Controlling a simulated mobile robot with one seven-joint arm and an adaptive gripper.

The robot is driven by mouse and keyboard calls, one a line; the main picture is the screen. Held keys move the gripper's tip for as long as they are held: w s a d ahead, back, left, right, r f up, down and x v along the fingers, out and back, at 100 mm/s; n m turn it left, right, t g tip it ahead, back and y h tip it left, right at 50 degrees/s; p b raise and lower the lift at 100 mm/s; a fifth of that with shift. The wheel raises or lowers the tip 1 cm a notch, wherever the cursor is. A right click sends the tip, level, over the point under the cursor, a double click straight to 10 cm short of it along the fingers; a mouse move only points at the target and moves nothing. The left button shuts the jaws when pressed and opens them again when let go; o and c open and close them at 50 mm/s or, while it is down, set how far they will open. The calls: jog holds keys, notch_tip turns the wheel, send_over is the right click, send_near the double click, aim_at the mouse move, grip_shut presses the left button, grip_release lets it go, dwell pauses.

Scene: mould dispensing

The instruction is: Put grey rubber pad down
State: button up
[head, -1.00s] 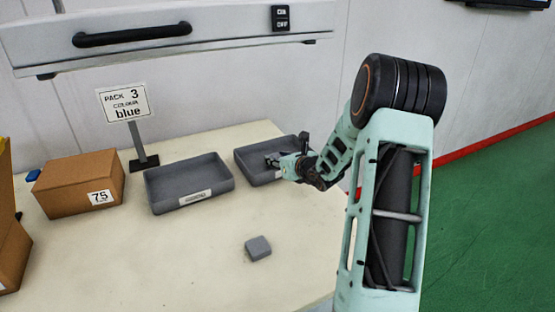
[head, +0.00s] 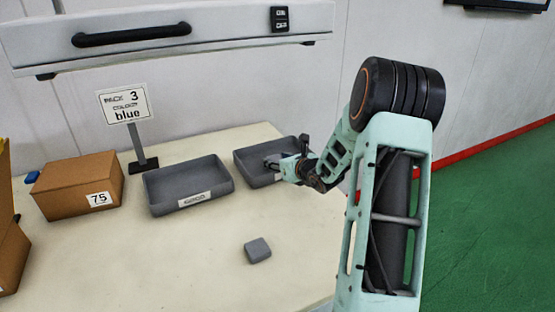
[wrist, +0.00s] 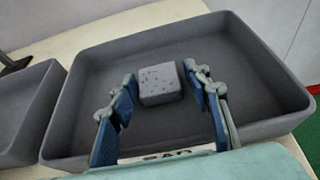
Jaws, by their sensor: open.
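A grey speckled pad (wrist: 160,85) lies in the right-hand grey tray (wrist: 60,140), near the middle of its floor in the wrist view. My gripper (wrist: 162,84) is open, with one blue-padded finger on each side of the pad. Small gaps show between the fingers and the pad. In the head view my gripper (head: 280,165) reaches over the front right of that tray (head: 242,167). A similar plain grey block (head: 257,250) lies alone on the table in front of the trays.
A second grey tray (head: 160,205) with a label stands to the left. Behind it is a sign (head: 124,104) reading "PACK 3 COLOUR blue". A cardboard box (head: 75,185) marked 75 stands at the left of the table (head: 130,265). The front of the table is mostly clear.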

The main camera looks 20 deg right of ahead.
jog(key=shift+s+a+f+p, duration=0.15)
jog(key=shift+s+a+p, duration=0.1)
jog(key=shift+p, duration=0.15)
jog(key=v, duration=0.4)
jog(key=p+v, duration=0.1)
jog(key=v, duration=0.7)
jog(key=shift+w+d+r+p, duration=0.1)
jog(key=shift+w+r+p, duration=0.1)
jog(key=shift+r+p, duration=0.1)
